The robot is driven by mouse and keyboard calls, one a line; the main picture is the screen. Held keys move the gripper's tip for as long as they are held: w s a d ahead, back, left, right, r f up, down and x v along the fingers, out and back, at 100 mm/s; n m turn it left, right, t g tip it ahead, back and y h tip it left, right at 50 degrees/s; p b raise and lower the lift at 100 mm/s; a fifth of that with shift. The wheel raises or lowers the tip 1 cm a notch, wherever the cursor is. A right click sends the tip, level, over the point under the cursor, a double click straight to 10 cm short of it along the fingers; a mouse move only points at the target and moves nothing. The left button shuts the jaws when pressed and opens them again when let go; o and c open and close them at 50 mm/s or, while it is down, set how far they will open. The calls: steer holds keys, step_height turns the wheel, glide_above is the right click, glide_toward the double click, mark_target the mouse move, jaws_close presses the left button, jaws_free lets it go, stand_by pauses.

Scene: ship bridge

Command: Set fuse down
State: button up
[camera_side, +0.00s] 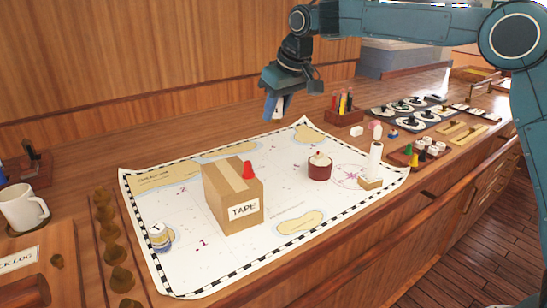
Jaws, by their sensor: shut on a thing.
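My gripper (277,108) is at the upper middle of the side view, raised above the back edge of the chart and pointing down. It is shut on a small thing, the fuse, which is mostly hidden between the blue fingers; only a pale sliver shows. The gripper and what it holds are clear of the counter. The chart (215,262) lies spread on the wooden counter below.
A pen holder (344,112) stands behind. The chart's middle has bare room.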

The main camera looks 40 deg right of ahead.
steer(key=s+d+m+h, duration=0.2)
steer(key=d+m, duration=0.2)
steer(key=d, duration=1.4)
steer(key=s+d+m+h, duration=0.15)
steer(key=d+m, duration=0.35)
steer(key=d, duration=1.2)
steer(key=shift+g, duration=0.3)
steer(key=f, duration=1)
steer(key=s+f, duration=0.1)
steer(key=f, duration=0.4)
steer(key=shift+f, duration=0.3)
steer(key=shift+f, duration=2.1)
steer(key=shift+f+y, duration=0.2)
steer(key=shift+y, duration=0.05)
steer(key=o, duration=1)
steer(key=shift+r, duration=0.15)
